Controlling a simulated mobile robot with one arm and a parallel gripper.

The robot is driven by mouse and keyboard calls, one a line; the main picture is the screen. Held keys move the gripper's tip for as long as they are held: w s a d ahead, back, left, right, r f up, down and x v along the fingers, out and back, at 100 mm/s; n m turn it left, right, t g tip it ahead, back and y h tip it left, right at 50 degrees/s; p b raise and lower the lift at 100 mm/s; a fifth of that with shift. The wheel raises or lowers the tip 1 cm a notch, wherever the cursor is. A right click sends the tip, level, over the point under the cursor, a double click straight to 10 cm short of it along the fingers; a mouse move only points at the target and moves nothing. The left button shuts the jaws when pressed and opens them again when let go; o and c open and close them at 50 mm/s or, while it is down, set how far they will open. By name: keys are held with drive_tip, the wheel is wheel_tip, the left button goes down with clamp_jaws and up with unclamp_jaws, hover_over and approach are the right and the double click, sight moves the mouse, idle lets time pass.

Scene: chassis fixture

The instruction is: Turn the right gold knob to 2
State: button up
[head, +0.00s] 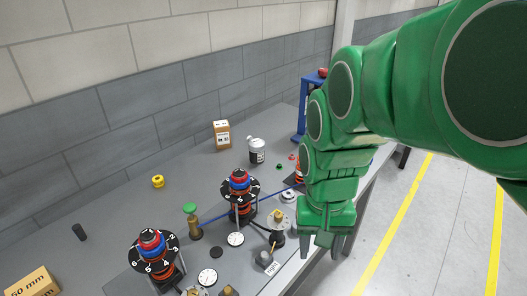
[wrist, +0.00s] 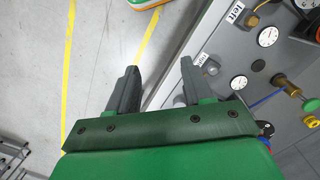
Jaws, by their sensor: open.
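My gripper (head: 322,242) points down, open and empty, to the right of the knob and past the bench edge. In the wrist view its two dark fingers (wrist: 158,65) are apart with nothing between them.
Black numbered discs with red and blue stacks (head: 240,188) and (head: 152,250) stand on the grey bench, with gauges (head: 235,239) and a green-topped brass valve (head: 194,222) nearby. Open floor lies right of the bench.

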sight(278, 216)
drive_tip(key=w+a+m, duration=0.1)
drive_tip(key=w, duration=0.4)
drive_tip(key=w+a+m, duration=0.1)
drive_tip(key=w+a, duration=0.1)
drive_tip(key=w, duration=0.4)
drive_tip(key=w+a+f+t, duration=0.1)
drive_tip(key=w+a, duration=0.1)
drive_tip(key=w, duration=0.4)
drive_tip(key=shift+a+m, duration=0.2)
drive_tip(key=shift+m, duration=0.2)
drive_tip(key=shift+f, duration=3.95)
drive_tip(key=shift+c, duration=0.3)
clamp_jaws()
